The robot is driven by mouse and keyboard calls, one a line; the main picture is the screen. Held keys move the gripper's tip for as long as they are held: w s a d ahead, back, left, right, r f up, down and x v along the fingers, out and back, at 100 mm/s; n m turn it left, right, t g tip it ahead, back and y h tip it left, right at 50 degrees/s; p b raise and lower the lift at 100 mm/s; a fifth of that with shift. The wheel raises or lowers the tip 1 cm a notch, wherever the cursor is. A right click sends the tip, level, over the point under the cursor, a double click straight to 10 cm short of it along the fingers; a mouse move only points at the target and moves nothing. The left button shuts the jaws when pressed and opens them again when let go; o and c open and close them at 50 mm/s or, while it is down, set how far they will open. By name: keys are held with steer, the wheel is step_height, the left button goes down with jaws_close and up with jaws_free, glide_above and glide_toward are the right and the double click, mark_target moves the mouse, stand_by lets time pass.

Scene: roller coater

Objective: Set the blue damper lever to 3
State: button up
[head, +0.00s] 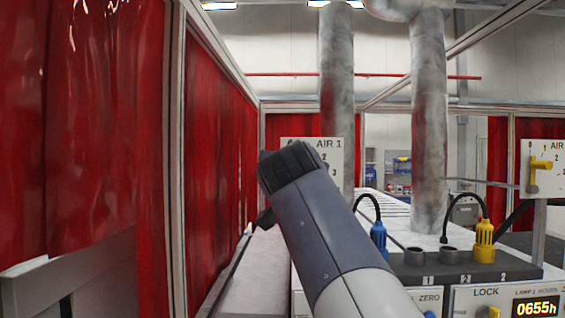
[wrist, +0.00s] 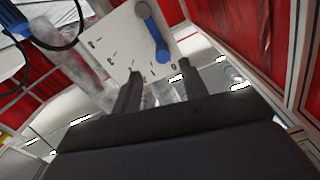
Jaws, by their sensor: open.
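The AIR 1 plate (head: 299,150) stands behind my raised arm in the head view, which hides much of it. The 2 and 3 show at its right side; the blue lever is hidden there. In the wrist view the white plate (wrist: 120,48) appears turned over, with the blue damper lever (wrist: 155,38) on it. The lever runs from its round pivot at the top down toward the plate's lower right corner. The marks are too small to read surely. My gripper (wrist: 160,72) is open and empty, its fingers below the lever's free end in the picture, apparently apart from it.
A yellow lever (head: 541,163) sits on the AIR 2 plate at right. Blue (head: 378,239) and yellow (head: 484,240) plugs with cables stand on the control box. Red curtains (head: 90,130) line the left. Two silver ducts (head: 429,120) rise behind.

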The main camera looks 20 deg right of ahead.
steer(key=p+x, duration=0.2)
steer(key=x, duration=0.4)
steer(key=shift+w+r, duration=0.2)
steer(key=shift+w, duration=0.1)
steer(key=shift+w+d+f+p, duration=0.1)
steer(key=shift+w+p, duration=0.1)
steer(key=shift+w, duration=0.15)
steer(key=shift+w+d+f+p, duration=0.1)
steer(key=shift+w+p, duration=0.05)
steer(key=shift+w, duration=0.2)
steer(key=shift+c, duration=0.2)
jaws_close()
